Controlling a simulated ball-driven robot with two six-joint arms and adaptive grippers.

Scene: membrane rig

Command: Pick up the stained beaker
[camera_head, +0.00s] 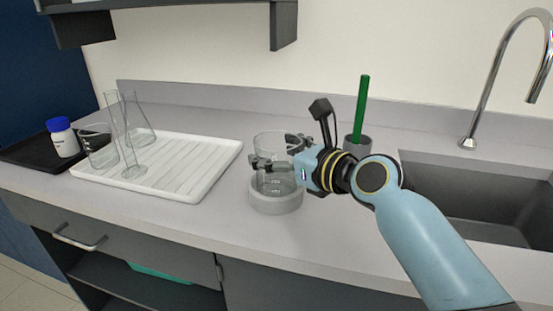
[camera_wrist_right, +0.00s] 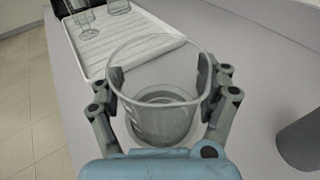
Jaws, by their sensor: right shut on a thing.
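A clear glass beaker (camera_head: 278,150) stands upright over a round grey base (camera_head: 276,203) on the counter. In the right wrist view the beaker (camera_wrist_right: 160,112) sits between the two fingers. A faint cloudy look shows low in the glass; I cannot tell whether it is a stain. My right gripper (camera_head: 277,164) reaches in from the right and is shut on the beaker's sides; it also shows in the right wrist view (camera_wrist_right: 161,88). I cannot tell whether the beaker touches the base. My left gripper is not in view.
A white ribbed drying tray (camera_head: 205,170) at left holds several pieces of clear glassware. A black tray (camera_head: 22,152) with a blue-capped white bottle (camera_head: 62,137) lies further left. A grey cup (camera_head: 357,147) with a green-handled tool (camera_head: 362,100) stands behind my arm. A sink (camera_head: 470,195) is at right.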

